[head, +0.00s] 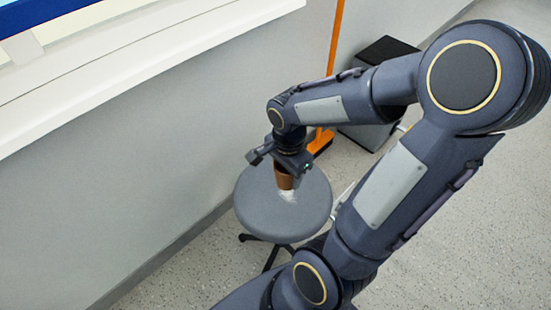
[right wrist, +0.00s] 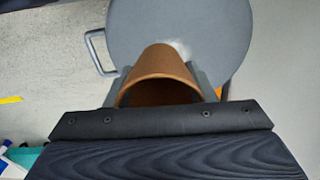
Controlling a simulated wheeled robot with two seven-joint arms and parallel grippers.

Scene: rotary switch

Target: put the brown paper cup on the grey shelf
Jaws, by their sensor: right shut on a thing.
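The brown paper cup (head: 285,182) is at the middle of a round grey stool seat (head: 255,210); I cannot tell whether its base touches the seat. My right gripper (head: 287,168) comes down over the cup from above and is shut on it. In the right wrist view the cup (right wrist: 158,66) sits between the two fingers of the right gripper (right wrist: 155,88), with its open rim towards the camera. My left gripper is not in view. I see nothing that is clearly a grey shelf.
A white ledge (head: 130,62) runs along the wall at upper left. A dark box-shaped bin (head: 375,125) stands on the speckled floor behind my arm, near an orange pole (head: 335,40). A grey handle (right wrist: 95,50) shows beside the seat in the right wrist view.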

